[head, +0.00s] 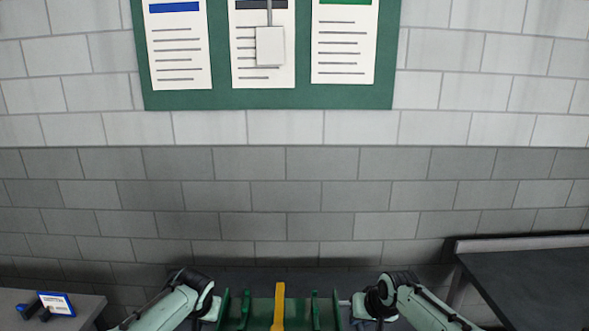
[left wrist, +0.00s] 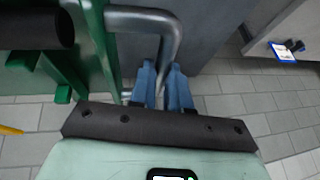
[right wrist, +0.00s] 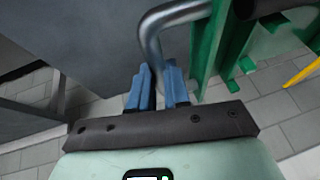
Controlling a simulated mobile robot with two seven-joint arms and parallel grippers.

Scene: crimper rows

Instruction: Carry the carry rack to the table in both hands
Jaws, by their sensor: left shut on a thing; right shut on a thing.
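The green carry rack (head: 262,312) with a yellow bar (head: 279,303) down its middle is at the bottom centre of the head view, its lower part cut off. My left gripper (left wrist: 161,70) is shut on the rack's grey tubular handle (left wrist: 172,40) at its left side. My right gripper (right wrist: 158,70) is shut on the matching handle (right wrist: 152,35) at the right side. In the head view both arms reach in from either side of the rack. A dark-topped table (head: 530,280) stands at the right. Whether anything supports the rack from below cannot be told.
A lighter grey surface (head: 85,305) at the lower left bears a small blue-edged sign (head: 57,303) and a dark item beside it. A grey block wall (head: 320,195) with a green notice board (head: 270,99) stands ahead. Tiled floor (left wrist: 225,95) shows in the wrist views.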

